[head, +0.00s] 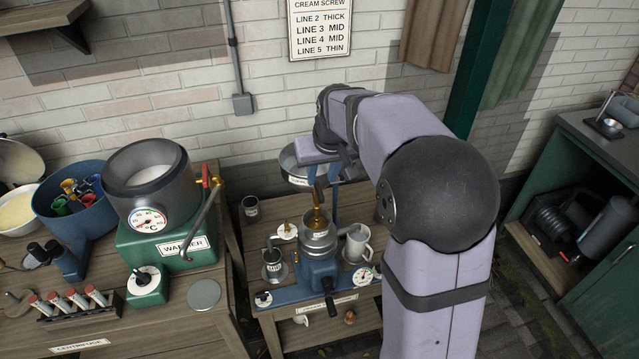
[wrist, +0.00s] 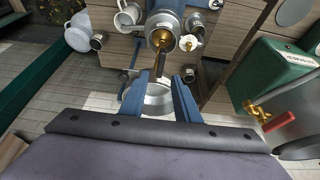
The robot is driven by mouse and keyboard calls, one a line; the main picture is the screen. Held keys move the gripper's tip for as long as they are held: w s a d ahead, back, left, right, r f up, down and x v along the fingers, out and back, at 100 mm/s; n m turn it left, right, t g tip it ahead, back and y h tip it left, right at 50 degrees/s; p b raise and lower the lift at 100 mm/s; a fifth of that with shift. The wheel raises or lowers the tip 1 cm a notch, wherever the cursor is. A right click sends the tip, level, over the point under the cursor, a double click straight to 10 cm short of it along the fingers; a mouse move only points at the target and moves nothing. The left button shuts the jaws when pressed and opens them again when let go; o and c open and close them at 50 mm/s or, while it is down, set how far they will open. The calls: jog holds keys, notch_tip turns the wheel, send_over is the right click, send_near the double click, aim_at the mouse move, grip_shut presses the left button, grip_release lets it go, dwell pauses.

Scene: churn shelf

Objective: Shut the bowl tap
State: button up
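A steel bowl (head: 290,163) with a paper label is held above the blue separator (head: 318,272), partly hidden by my arm. A brass tap (head: 317,195) shows below the bowl, over the separator's steel cup (head: 318,232). In the wrist view the bowl (wrist: 158,100) shows between the fingers, with a thin dark bar (wrist: 160,64), likely the tap lever, just beyond it, and round brass (wrist: 160,38) past that. My gripper (wrist: 160,78) is open, its blue fingers on either side of the bar with gaps. I cannot tell whether the tap is open.
A green warmer (head: 160,235) with a red-handled tap (head: 205,178) stands to the left. A blue tub (head: 75,212) of coloured pieces stands further left. A green cabinet (head: 600,285) is at right.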

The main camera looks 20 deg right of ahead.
aim_at(319, 188)
jog(key=shift+p+x, duration=0.8)
jog(key=shift+x, duration=2.2)
grip_shut()
